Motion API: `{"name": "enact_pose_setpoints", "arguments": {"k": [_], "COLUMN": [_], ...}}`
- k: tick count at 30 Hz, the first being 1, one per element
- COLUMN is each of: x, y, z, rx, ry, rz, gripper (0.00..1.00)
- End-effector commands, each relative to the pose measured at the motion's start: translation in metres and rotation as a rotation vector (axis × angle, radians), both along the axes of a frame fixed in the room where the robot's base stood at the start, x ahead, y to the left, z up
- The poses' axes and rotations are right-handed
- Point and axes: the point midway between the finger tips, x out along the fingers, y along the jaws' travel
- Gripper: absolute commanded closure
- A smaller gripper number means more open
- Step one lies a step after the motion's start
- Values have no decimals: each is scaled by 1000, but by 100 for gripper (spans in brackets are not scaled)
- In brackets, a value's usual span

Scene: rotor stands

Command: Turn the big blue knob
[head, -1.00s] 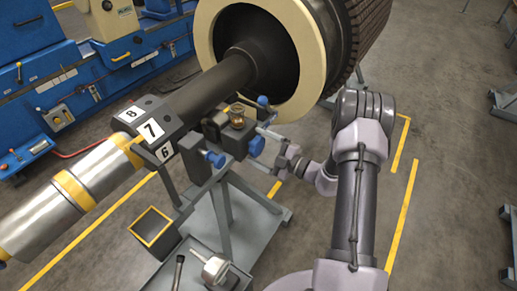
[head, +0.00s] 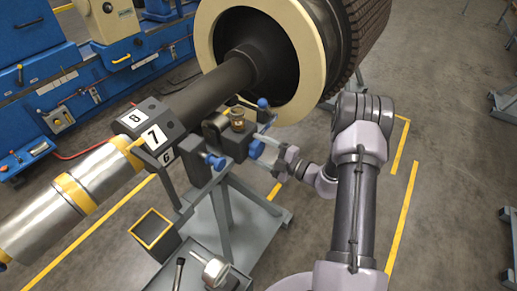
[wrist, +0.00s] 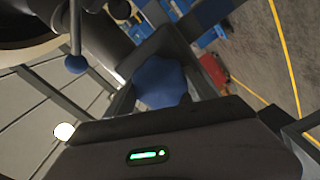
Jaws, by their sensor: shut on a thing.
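The big blue knob (head: 257,148) sits on the right side of the dark block (head: 236,143) on the stand, below a small brass-and-glass cup. In the wrist view the faceted blue knob (wrist: 160,82) lies between the two dark fingers. My gripper (head: 264,151) reaches in from the right and is shut on the knob; the fingers also show in the wrist view (wrist: 162,92). The knob's far face and part of its rim are hidden by the fingers.
A blue-ended lever (head: 263,103) is just above the knob. A smaller blue knob (head: 217,162) is to the left. The numbered block (head: 147,122) sits on the shaft by the large rotor (head: 290,60). A tool tray (head: 190,272) is in front.

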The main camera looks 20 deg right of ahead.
Motion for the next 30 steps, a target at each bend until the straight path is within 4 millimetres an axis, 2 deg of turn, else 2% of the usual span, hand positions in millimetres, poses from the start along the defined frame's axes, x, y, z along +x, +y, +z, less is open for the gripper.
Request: {"name": "enact_pose_setpoints", "arguments": {"k": [30], "x": [0], "y": [0], "z": [-1], "rx": [-788], "ry": [-522], "rz": [0], "gripper": [76]}}
